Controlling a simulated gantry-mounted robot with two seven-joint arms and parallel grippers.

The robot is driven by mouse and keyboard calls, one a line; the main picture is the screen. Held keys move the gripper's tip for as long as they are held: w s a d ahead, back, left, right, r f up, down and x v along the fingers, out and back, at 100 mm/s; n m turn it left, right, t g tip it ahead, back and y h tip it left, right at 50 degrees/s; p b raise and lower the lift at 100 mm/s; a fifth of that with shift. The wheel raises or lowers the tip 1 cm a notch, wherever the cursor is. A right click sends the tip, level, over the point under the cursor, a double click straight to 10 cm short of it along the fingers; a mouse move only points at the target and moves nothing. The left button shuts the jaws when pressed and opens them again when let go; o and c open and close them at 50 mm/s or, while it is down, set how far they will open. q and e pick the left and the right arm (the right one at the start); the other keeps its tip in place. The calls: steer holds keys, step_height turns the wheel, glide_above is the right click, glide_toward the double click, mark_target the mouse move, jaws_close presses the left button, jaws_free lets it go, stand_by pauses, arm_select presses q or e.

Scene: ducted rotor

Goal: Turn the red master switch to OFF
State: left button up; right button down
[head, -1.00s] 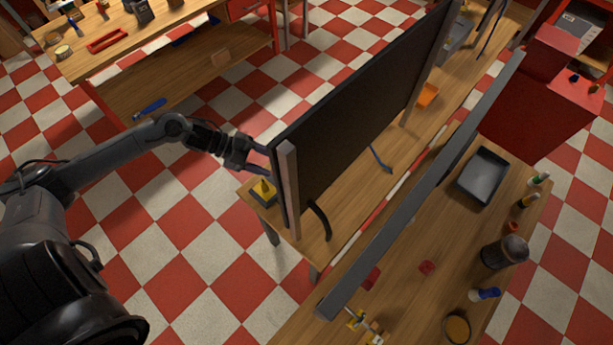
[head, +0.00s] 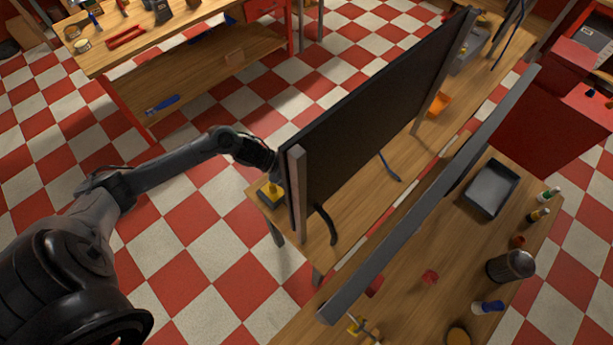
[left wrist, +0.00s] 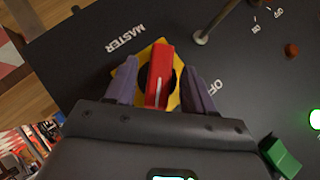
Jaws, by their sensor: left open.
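The red master switch (left wrist: 160,72) shows in the left wrist view, a red handle with a white line on a yellow plate (left wrist: 150,50). The plate is on a dark panel (left wrist: 70,72) with the word MASTER at one side and OFF at another. My left gripper (left wrist: 160,82) is open, with one finger on each side of the red handle; I cannot tell whether they touch it. In the head view the left gripper is mostly hidden behind the upright panel (head: 370,115), and the switch is hidden too. My right gripper is not in view.
On the panel are a metal toggle (left wrist: 203,37), a red button (left wrist: 292,50), a green lit lamp (left wrist: 315,119) and a green block (left wrist: 281,158). A yellow-and-black item (head: 269,194) stands on the bench below the arm. A grey tray (head: 490,187) lies at right.

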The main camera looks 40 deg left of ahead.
arm_select(q)
steer(key=shift+c, duration=0.4)
steer(key=c, duration=0.9)
steer(key=shift+g, duration=0.3)
steer(key=shift+w+n+g+y+b, duration=0.2)
steer(key=shift+n+g+b, duration=0.95)
steer(key=shift+g+b, duration=0.95)
steer(key=shift+w+n+g+y+b, duration=0.1)
steer(key=shift+w+n+g+b, duration=0.15)
steer(key=shift+n+g+b, duration=1.4)
steer(key=shift+w+n+g+y+b, duration=0.2)
steer(key=shift+n+g+b, duration=0.5)
steer(key=shift+g+b, duration=1.8)
